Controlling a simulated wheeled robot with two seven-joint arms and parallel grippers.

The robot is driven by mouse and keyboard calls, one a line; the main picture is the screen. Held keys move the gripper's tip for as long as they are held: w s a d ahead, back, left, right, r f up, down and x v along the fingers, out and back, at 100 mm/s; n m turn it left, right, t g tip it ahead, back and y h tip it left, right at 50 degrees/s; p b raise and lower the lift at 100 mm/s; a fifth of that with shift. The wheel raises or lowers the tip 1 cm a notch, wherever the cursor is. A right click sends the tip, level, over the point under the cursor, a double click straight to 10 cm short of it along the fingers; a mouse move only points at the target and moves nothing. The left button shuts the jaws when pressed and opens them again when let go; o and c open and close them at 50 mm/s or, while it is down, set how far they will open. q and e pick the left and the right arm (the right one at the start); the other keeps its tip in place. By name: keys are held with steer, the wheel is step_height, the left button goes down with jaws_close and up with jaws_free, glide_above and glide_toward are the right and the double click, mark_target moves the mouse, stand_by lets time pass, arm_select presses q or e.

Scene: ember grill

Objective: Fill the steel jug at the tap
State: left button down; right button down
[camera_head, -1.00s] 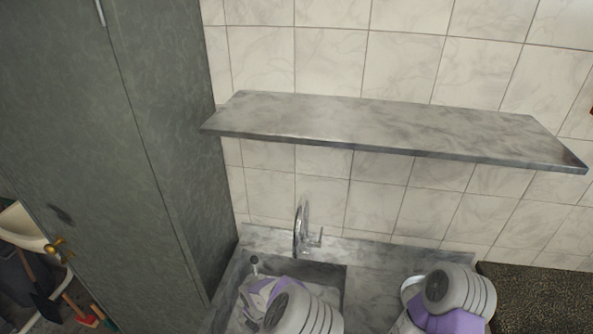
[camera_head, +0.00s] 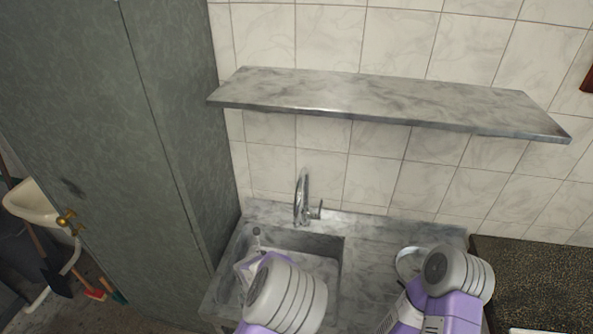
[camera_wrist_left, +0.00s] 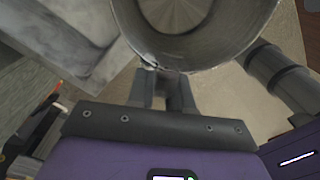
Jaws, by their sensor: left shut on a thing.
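In the left wrist view the steel jug (camera_wrist_left: 195,52) is at the top, with its round open mouth towards the camera. Its inside looks like bare metal and I see no water in it. In the head view the jug and the left gripper are hidden by my left arm, which reaches over the sink's front. The chrome tap (camera_head: 302,198) stands upright behind the sink basin (camera_head: 322,243). My right gripper is hidden by its own arm.
A marble shelf (camera_head: 385,102) juts from the tiled wall above the tap. A tall grey-green cabinet (camera_head: 110,150) flanks the sink on the left. A pale ringed thing (camera_head: 404,262), unclear to me, shows beside my right arm. A dark speckled surface (camera_head: 530,275) lies at right.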

arm_select(q)
steer(key=s+a+r+m, duration=0.1)
steer(key=a+r+m, duration=0.25)
steer(key=m, duration=0.75)
steer(key=s+a+r+m, duration=0.1)
steer(key=a+r+m, duration=0.25)
steer(key=m, duration=0.85)
step_height(320, 180, down, 18)
steer(key=b, duration=1.9)
steer(key=shift+d+f, duration=0.2)
steer(key=shift+d, duration=0.1)
steer(key=shift+s+a, duration=0.1)
